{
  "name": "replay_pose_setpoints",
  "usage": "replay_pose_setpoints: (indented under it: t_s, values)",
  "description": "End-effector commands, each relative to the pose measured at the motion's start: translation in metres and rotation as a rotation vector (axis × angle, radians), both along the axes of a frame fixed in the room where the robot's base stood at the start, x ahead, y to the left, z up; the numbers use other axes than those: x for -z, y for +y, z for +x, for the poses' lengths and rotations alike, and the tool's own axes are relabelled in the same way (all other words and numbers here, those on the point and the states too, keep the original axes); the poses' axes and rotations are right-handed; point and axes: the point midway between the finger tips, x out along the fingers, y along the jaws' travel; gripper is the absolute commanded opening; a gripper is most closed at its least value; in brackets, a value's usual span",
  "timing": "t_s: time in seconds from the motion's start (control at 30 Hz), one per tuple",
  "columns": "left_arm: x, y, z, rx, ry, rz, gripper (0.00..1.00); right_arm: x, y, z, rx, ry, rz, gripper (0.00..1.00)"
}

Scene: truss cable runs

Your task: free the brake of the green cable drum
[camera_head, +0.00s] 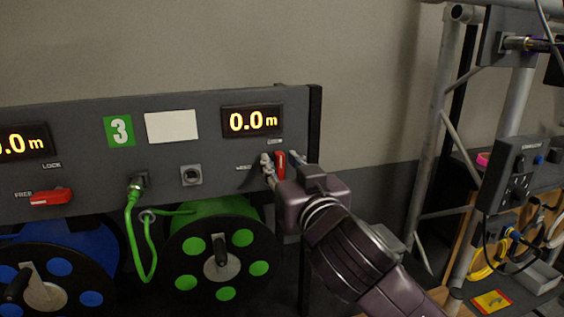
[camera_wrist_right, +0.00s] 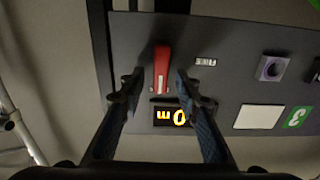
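The green cable drum (camera_head: 220,250) sits under the grey panel marked 3, with a green cable running from it to a plug on the panel. Its red brake lever (camera_head: 280,164) stands upright at the panel's right end, below a LOCK label; it also shows in the right wrist view (camera_wrist_right: 162,68). My right gripper (camera_head: 279,171) is at the lever, one finger on each side. In the right wrist view my right gripper (camera_wrist_right: 158,92) is open, with gaps between the fingers and the lever. My left gripper is not in view.
The blue drum (camera_head: 60,262) stands to the left, its red lever (camera_head: 50,196) lying sideways at FREE. Displays read 0.0 m, one above the green drum's lever (camera_head: 252,120). A truss (camera_head: 440,130) and a rack with coiled cables (camera_head: 500,250) stand at the right.

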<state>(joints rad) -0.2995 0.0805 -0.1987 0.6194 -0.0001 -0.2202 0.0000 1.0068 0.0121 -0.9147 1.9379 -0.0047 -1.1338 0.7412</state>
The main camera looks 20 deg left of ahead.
Motion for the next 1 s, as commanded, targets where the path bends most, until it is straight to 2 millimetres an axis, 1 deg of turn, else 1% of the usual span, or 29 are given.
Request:
replay_pose_setpoints:
  t_s: [0.07,0.3,0.37,0.73,1.0]
  values:
    - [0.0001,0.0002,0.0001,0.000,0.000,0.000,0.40,0.0001,0.0000,-0.0001,0.000,0.000,0.000,0.30]
    - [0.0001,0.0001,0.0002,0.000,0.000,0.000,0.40,0.0002,-0.0001,-0.0003,0.000,0.000,0.000,0.05]
    - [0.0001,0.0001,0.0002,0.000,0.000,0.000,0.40,0.0002,-0.0002,-0.0002,0.000,0.000,0.000,0.00]
    - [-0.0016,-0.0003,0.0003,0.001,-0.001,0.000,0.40,0.0000,0.0003,-0.0006,0.000,-0.017,-0.027,0.00]
    - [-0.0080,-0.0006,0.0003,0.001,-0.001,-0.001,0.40,-0.0002,0.0030,-0.0023,-0.001,-0.102,-0.153,0.00]
